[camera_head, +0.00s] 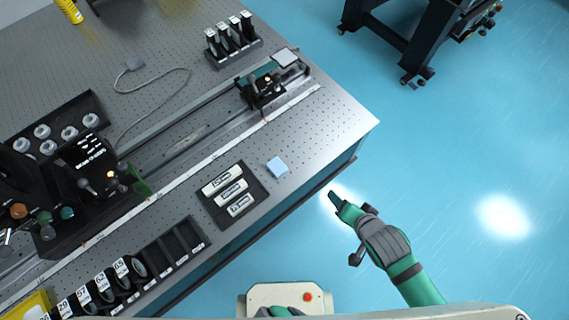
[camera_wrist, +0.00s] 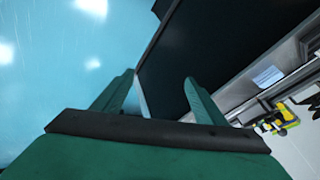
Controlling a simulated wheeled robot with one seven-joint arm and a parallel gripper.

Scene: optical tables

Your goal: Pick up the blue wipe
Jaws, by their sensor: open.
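The blue wipe (camera_head: 277,167) is a small pale-blue square lying flat on the perforated optical table (camera_head: 330,118), near its front edge. My gripper (camera_head: 336,199) is off the table's edge, to the right of and lower in the picture than the wipe, and apart from it. In the wrist view my gripper's two green fingers (camera_wrist: 158,82) stand apart with nothing between them. A pale-blue patch (camera_wrist: 268,76) right of the fingers may be the wipe, but I cannot tell for sure.
A dark tray with white labelled cylinders (camera_head: 232,190) lies left of the wipe. A rail with an optic mount (camera_head: 262,88) runs behind it. A rack of black posts (camera_head: 232,42) stands farther back. Another black table frame (camera_head: 405,40) is at upper right. Blue floor is clear at right.

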